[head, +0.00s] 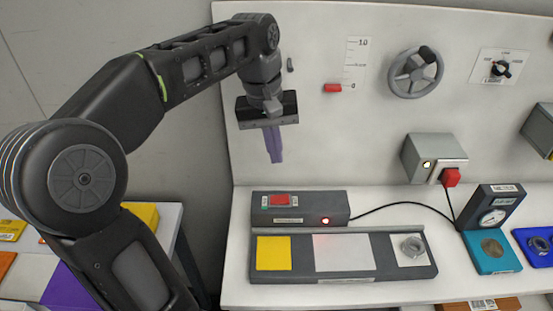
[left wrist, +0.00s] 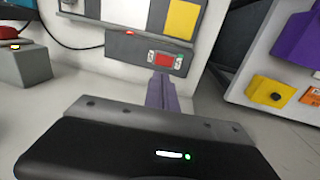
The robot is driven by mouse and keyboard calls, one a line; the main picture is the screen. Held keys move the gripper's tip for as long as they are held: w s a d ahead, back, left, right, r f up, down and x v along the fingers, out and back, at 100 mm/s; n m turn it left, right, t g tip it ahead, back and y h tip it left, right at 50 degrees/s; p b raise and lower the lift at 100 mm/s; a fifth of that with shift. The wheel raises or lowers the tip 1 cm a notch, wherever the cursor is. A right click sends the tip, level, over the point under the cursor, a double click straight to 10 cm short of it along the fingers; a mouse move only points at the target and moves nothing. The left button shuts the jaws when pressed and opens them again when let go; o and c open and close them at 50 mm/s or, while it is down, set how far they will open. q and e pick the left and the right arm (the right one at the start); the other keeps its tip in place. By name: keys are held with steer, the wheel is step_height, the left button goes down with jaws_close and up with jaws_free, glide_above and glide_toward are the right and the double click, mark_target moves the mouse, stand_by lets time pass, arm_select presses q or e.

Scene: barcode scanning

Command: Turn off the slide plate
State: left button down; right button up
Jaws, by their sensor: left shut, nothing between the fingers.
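The slide plate (head: 340,277) lies on the white bench, a dark base with a yellow square, a white square and a light square bearing a metal nut. A grey box (head: 312,208) stands at its back edge, with a red switch (head: 281,199) and a glowing red light (head: 325,220). My left gripper (head: 275,160) is shut and empty, purple fingers pointing down above the box, apart from it. In the left wrist view, the fingers (left wrist: 161,78) point toward the red switch (left wrist: 164,59). My right gripper is not in view.
A panel behind holds a red slider (head: 332,88), a handwheel (head: 415,74) and a knob (head: 502,69). A grey box with a red plug (head: 450,177) and a gauge (head: 491,217) stand to the right. A cable runs from the switch box toward them.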

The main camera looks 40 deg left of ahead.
arm_select(q)
steer(key=b, duration=0.6)
glide_above(283, 200)
steer(key=f, duration=0.6)
steer(key=shift+s+a+f, duration=0.25)
steer(key=shift+a+f, duration=0.15)
steer(key=f, duration=0.1)
steer(key=f+p, duration=0.1)
steer(key=f, duration=0.2)
steer(key=shift+w+d+f, duration=0.15)
steer(key=shift+w+d, duration=0.05)
steer(key=shift+d, duration=0.05)
steer(key=shift+w+d+f+p, duration=0.1)
steer(key=shift+f+p, duration=0.2)
steer(key=shift+f, duration=0.3)
steer(key=shift+w+d+f+b, duration=0.1)
steer(key=shift+d+f+b, duration=0.05)
steer(key=shift+f+b, duration=0.35)
steer(key=shift+r+p, duration=0.2)
steer(key=shift+p, duration=0.1)
steer(key=shift+f, duration=0.1)
steer(key=shift+s, duration=0.25)
